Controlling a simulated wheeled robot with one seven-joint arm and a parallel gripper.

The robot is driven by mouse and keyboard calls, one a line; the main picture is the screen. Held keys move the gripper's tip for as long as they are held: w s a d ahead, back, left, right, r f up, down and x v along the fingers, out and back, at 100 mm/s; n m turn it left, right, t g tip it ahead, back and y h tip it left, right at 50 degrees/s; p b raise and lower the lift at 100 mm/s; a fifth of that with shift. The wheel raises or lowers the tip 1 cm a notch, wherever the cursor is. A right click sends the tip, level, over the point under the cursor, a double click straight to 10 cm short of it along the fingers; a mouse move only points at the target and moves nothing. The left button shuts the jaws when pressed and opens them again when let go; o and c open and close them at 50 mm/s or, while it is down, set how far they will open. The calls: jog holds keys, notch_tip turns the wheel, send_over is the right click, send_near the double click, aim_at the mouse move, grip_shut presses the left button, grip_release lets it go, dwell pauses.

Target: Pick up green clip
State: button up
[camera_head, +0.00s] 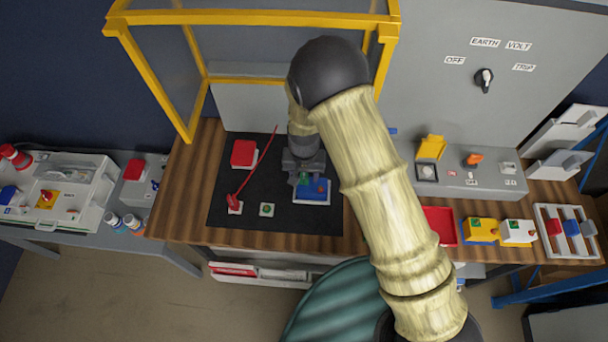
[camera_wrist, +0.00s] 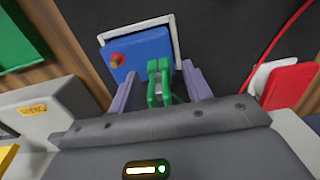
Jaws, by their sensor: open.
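The green clip (camera_wrist: 159,80) stands at the edge of a blue socket box (camera_wrist: 145,50) in the wrist view. My gripper (camera_wrist: 170,85) is open, with one purple-grey finger on each side of the clip. I cannot tell whether either finger touches it. In the head view, my gripper (camera_head: 302,170) is over the blue box (camera_head: 313,190) on the black mat (camera_head: 228,205). The clip shows there only as a small green patch (camera_head: 303,178), partly hidden by the gripper.
A yellow frame (camera_head: 160,80) rises behind. Yellow (camera_head: 480,230) and white (camera_head: 516,231) boxes stand right.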

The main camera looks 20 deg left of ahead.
dwell(0.3)
jog(key=c, duration=1)
jog(key=shift+r, duration=0.15)
notch_tip(320, 180, up, 10)
jog(key=shift+f+b, duration=0.1)
jog(key=shift+b, duration=1.1)
jog(key=shift+w, duration=0.15)
jog(key=shift+a, duration=0.1)
